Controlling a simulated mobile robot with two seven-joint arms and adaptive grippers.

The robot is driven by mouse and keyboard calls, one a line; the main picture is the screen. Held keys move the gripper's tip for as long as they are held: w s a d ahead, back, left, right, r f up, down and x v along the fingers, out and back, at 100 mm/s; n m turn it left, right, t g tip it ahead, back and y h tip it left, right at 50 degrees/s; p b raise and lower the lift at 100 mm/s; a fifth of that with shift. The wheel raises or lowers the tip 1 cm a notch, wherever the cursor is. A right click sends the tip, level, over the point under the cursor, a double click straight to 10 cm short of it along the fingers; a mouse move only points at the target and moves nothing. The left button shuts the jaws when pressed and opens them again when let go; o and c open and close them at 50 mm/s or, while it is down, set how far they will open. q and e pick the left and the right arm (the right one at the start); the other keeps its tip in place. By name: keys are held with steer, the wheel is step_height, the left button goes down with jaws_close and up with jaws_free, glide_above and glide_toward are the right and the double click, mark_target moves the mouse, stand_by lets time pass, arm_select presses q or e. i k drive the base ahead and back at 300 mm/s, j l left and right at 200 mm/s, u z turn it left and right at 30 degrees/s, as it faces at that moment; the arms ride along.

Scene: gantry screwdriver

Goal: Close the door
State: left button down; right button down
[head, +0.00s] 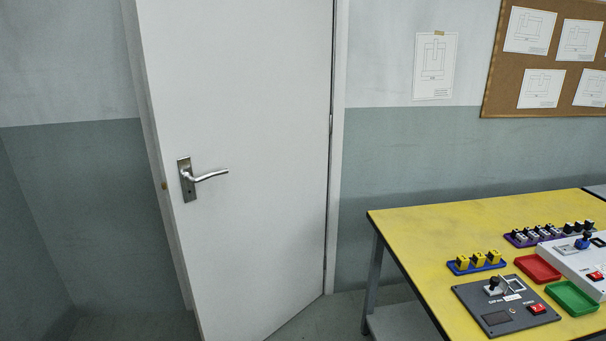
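A white door (255,110) stands ajar in its white frame in the head view. Its hinge side is at the right, and its free left edge swings out toward me. A silver lever handle (208,175) on a dark metal plate sits near that free edge, with a latch on the door's edge beside it. The bottom left corner of the door runs past the lower edge of the view. Neither of my grippers shows.
A yellow-topped table (430,225) stands at the right, beside the door. It holds a grey control panel (505,307), a red tray (537,268), a green tray (572,298) and a blue holder with yellow blocks (477,263). A corkboard (550,55) hangs behind. Floor shows below the door's right side.

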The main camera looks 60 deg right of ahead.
mark_target(242, 87)
steer(key=z, duration=1.6)
